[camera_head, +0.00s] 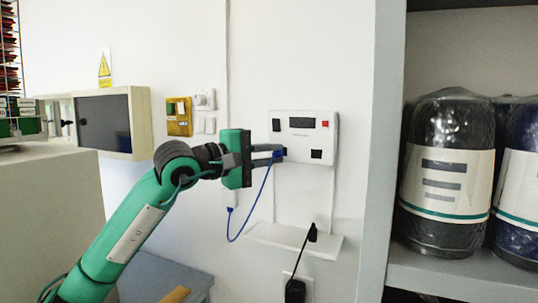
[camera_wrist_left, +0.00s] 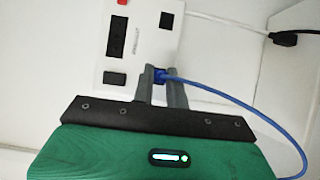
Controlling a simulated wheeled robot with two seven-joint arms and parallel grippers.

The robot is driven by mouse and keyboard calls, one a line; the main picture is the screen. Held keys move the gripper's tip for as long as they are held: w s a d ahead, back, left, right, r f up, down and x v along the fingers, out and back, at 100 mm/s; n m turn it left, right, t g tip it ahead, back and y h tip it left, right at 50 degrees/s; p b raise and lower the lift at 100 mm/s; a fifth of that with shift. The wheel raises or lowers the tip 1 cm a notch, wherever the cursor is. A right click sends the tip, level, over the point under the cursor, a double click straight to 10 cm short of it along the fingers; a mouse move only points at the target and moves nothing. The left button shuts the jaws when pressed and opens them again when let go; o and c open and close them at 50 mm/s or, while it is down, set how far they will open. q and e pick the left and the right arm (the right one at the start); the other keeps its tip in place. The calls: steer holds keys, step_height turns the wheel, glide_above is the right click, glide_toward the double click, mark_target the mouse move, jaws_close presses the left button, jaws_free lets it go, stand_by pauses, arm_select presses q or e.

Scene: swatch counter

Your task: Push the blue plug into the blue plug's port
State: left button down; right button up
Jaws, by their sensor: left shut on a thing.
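A white socket panel (camera_head: 302,139) is on the wall, with dark openings and a red switch (camera_head: 325,124). My left gripper (camera_head: 281,153) is shut on the blue plug (camera_head: 284,151) at the panel's lower left corner. In the left wrist view the plug (camera_wrist_left: 160,75) sits between the fingertips, its front against or very near the panel face (camera_wrist_left: 140,55). Any port behind the plug is hidden, and I cannot tell how deep the plug is. A blue cable (camera_head: 262,190) hangs from it in a loop. My right gripper is not in view.
Below the panel is a small white ledge (camera_head: 265,234) with a black plug (camera_head: 312,233) and its cord. A grey shelf upright (camera_head: 380,150) stands to the right, beside wrapped spools (camera_head: 445,140). An ochre switch box (camera_head: 179,116) is to the left.

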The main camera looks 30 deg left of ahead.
arm_select(q)
steer(key=shift+w, duration=0.1)
steer(key=c, duration=1.3)
jaws_free()
